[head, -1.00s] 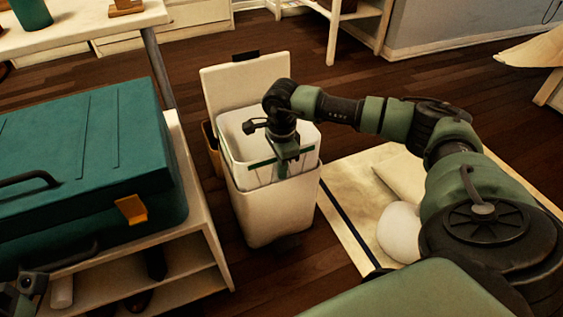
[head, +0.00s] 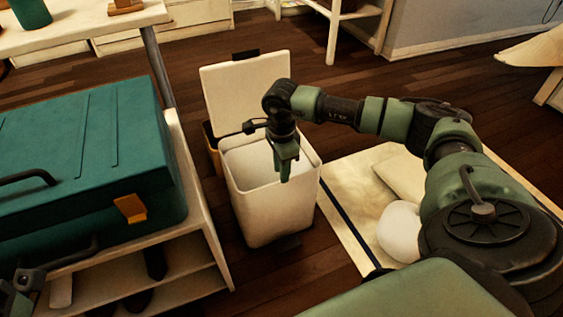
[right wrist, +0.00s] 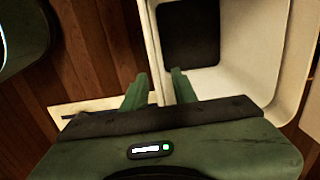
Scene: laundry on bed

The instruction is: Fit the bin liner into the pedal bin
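The white pedal bin (head: 268,212) stands on the floor with its lid (head: 243,88) raised at the back. My right gripper (head: 286,172) points down at the bin's mouth, over its right part. In the right wrist view, its two fingers (right wrist: 158,90) are apart, with the bin's wall (right wrist: 153,45) showing between them. No liner shows between the fingers. The bin's inside (right wrist: 235,55) is pale with a dark square patch; I cannot tell the liner apart from the bin's inner walls. My left gripper (head: 22,288) shows only partly at the lower left edge.
A teal suitcase (head: 85,150) lies on a white shelf unit (head: 205,235) left of the bin. A pale mat (head: 350,185) with a white rounded item (head: 400,232) lies to the right. An orange-brown container (head: 212,150) stands behind the bin. Dark wooden floor is open beyond.

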